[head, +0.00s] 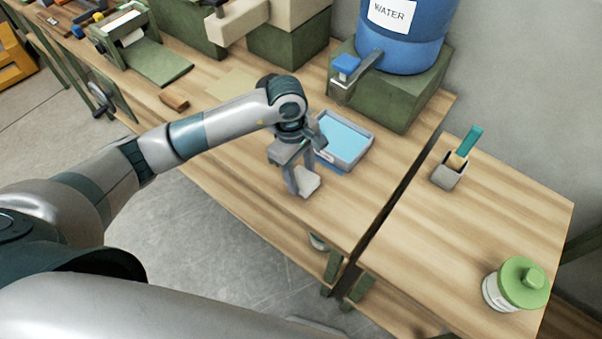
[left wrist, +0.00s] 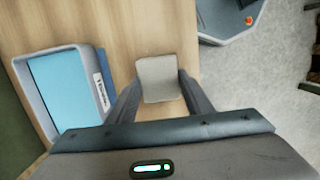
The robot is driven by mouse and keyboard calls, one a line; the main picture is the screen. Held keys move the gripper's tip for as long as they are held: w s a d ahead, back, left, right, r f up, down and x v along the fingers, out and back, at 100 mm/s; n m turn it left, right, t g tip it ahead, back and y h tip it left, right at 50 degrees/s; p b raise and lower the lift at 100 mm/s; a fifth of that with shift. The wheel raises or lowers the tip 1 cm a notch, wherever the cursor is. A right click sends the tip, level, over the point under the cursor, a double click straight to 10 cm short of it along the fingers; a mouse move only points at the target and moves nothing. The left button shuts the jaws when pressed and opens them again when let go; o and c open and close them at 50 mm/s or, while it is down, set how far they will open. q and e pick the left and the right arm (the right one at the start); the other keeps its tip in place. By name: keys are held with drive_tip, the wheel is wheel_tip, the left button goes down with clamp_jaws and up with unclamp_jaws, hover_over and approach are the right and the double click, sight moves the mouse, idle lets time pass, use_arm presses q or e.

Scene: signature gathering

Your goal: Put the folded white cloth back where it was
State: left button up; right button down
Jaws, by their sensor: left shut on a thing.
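The folded white cloth (head: 307,183) is a small pale square near the front edge of the wooden bench. My left gripper (head: 300,187) reaches down over the bench and is shut on the cloth. In the left wrist view the cloth (left wrist: 159,79) sits between the two fingertips (left wrist: 157,88). I cannot tell whether the cloth touches the bench top. A grey tray (head: 369,148) with a light blue inside lies just behind and to the right of the gripper, and the arm hides part of it. My right gripper is not in view.
A blue water barrel (head: 410,40) with a tap stands on a green block (head: 400,97) behind the tray. On the right bench stand a small cup (head: 447,173) with a teal-handled tool and a green-lidded jar (head: 520,284). A gap separates the benches. Bare wood lies left of the gripper.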

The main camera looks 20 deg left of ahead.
use_arm(q)
drive_tip(key=shift+f, duration=0.7)
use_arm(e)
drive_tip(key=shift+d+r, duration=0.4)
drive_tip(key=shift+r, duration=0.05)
use_arm(q)
drive_tip(key=shift+f, duration=0.2)
drive_tip(key=o, duration=1)
drive_tip(key=shift+r, duration=0.1)
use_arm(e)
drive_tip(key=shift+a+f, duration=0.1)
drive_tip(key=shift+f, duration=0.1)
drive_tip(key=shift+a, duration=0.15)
use_arm(q)
drive_tip(key=shift+r, duration=0.1)
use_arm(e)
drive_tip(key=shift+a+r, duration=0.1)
